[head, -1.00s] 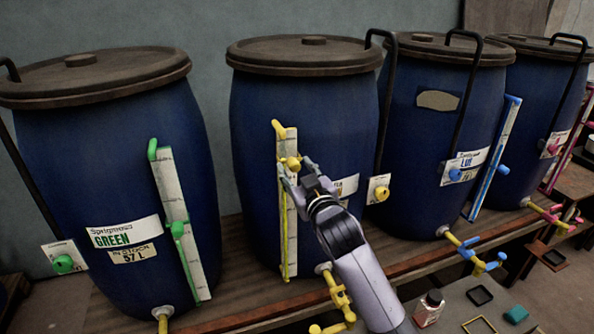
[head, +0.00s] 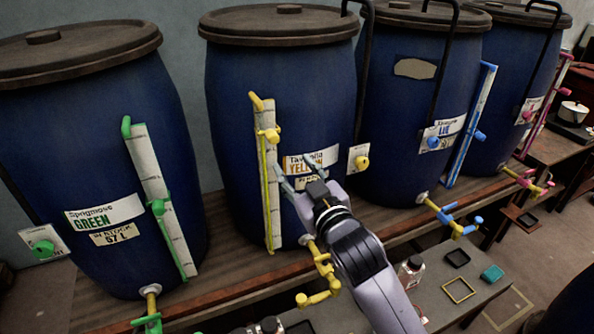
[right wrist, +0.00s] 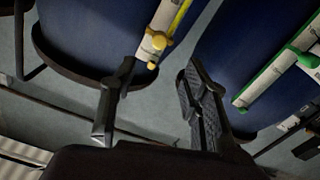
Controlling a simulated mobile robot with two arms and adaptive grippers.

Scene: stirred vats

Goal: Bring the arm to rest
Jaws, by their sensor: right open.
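My right gripper (head: 298,175) is open and empty in front of the yellow-labelled vat (head: 228,130), just right of its gauge. The gauge is an upright pale strip (head: 271,190) with yellow fittings and a yellow knob (head: 270,135). The fingers overlap the vat's label (head: 312,160) in the head view. In the right wrist view the two dark fingers (right wrist: 158,82) stand wide apart with nothing between them. The yellow knob (right wrist: 157,42) shows beyond them, apart from the fingertips. My left gripper is not in view.
A green-labelled vat (head: 90,160) stands left, a blue-labelled vat (head: 408,130) right, and another vat (head: 515,90) farther right. All stand on a wooden bench (head: 235,285). A yellow tap (head: 322,270) sticks out low near my arm. A bottle (head: 410,272) and small trays stand on the lower table.

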